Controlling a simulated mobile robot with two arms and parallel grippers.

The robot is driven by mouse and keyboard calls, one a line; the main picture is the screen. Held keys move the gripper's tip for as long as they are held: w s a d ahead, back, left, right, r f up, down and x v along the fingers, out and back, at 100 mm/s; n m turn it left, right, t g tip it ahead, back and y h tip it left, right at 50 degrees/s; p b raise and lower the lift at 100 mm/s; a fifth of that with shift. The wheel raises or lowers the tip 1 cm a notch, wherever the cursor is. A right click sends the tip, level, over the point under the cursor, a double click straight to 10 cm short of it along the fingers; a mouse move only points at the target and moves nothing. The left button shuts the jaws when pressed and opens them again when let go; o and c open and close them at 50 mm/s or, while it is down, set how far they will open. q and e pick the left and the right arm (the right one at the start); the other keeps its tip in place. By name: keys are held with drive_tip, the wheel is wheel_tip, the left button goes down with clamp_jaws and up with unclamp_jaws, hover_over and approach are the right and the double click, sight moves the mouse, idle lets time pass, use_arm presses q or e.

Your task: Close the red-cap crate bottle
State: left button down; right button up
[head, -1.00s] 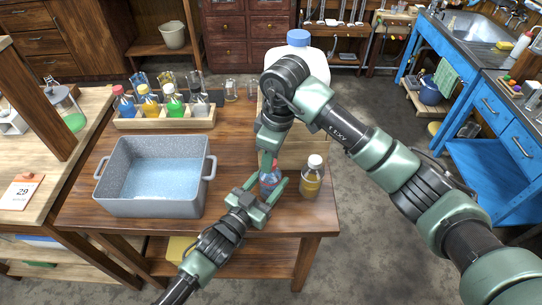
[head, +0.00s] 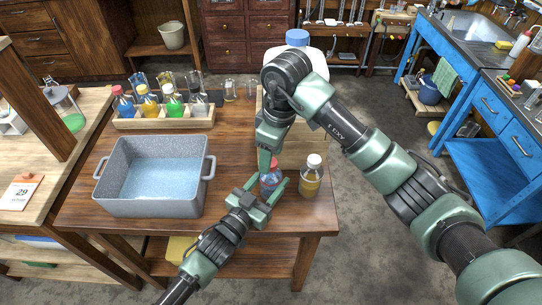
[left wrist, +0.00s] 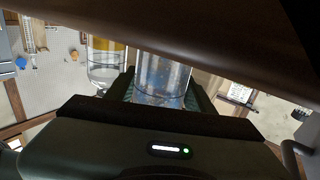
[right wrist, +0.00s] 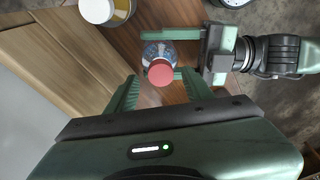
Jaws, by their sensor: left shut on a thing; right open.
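A clear bottle with bluish contents and a red cap (right wrist: 160,73) stands near the front right of the wooden table. My left gripper (head: 266,193) is shut around its body; in the left wrist view the bottle (left wrist: 162,80) sits between the fingers. My right gripper (right wrist: 160,92) is open and points down from above, its fingers on either side of the cap in its own wrist view. I cannot tell whether they are level with it. How tightly the cap sits is not visible. Another red-capped bottle (head: 123,104) stands in the wooden crate (head: 160,124).
A white-capped bottle with amber liquid (head: 311,178) stands close to the right of the held bottle. A grey tub (head: 152,206) takes up the table's left. A large white jug with a blue cap (head: 297,38) stands behind my right arm.

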wheel_tip(320, 180, up, 3)
drive_tip(key=shift+r, duration=0.2)
drive_tip(key=shift+c, duration=0.4)
